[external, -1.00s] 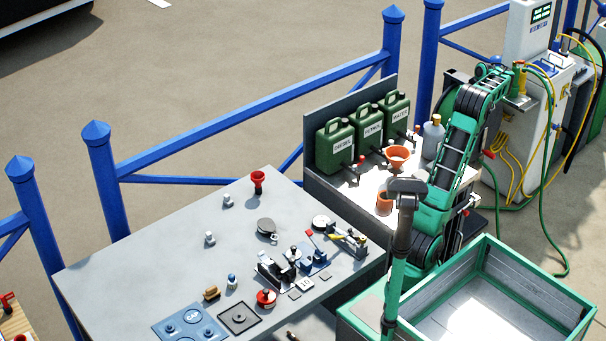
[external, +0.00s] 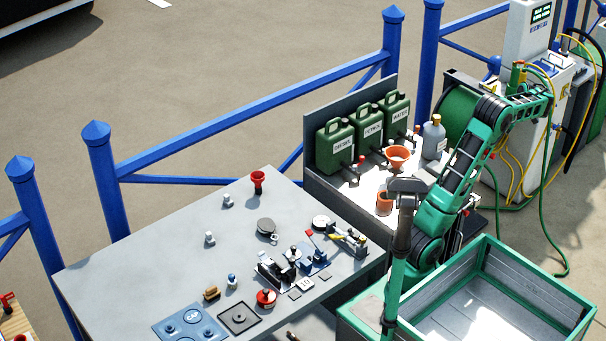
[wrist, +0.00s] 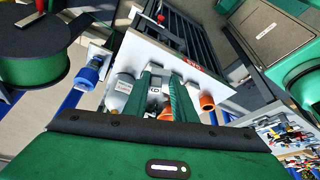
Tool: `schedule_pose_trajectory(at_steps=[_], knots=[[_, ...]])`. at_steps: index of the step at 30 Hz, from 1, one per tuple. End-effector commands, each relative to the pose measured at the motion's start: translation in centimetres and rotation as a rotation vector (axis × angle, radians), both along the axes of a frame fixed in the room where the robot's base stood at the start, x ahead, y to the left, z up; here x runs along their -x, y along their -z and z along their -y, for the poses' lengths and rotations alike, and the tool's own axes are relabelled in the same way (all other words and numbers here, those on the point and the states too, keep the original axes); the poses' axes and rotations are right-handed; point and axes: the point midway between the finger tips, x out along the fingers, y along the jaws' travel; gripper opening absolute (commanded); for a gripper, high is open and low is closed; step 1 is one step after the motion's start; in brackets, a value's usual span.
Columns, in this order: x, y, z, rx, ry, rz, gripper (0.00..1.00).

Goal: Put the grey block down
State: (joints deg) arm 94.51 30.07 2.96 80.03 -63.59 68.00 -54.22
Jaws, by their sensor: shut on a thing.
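In the wrist view my gripper (wrist: 160,92) has its two green fingers closed around a small pale grey block (wrist: 155,94). Only part of the block shows between the fingers, and a dark mark is on its face. The fingers point toward a white surface beyond, and I cannot tell how far off it is. In the external view my arm reaches up and to the right, in front of the fuel pump. The fingers and the block cannot be made out there.
A work bench (external: 140,255) with several small parts stands at left. Beside it a shelf holds green cans (external: 335,147), an orange funnel (external: 397,156) and a grey bottle (external: 434,138). A green-rimmed crate (external: 545,272) is at lower right. Hoses hang by the pump (external: 530,35).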

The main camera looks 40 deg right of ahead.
Motion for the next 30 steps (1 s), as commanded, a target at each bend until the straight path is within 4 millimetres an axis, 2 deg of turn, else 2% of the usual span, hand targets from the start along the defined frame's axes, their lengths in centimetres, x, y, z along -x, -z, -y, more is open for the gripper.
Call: schedule_pose_trajectory(at_steps=[7, 18, 21, 25, 30], knots=[[0.0, 4.1, -0.1, -0.004, 0.000, -0.003, 0.03], [0.1, 14.7, -0.1, -0.004, 0.001, -0.003, 0.03], [0.1, 16.3, -0.1, -0.002, 0.000, -0.002, 0.03], [-0.5, 17.1, -0.2, 0.001, -0.002, -0.001, 0.03], [-3.5, 17.1, -1.5, 0.002, -0.005, 0.000, 0.03]])
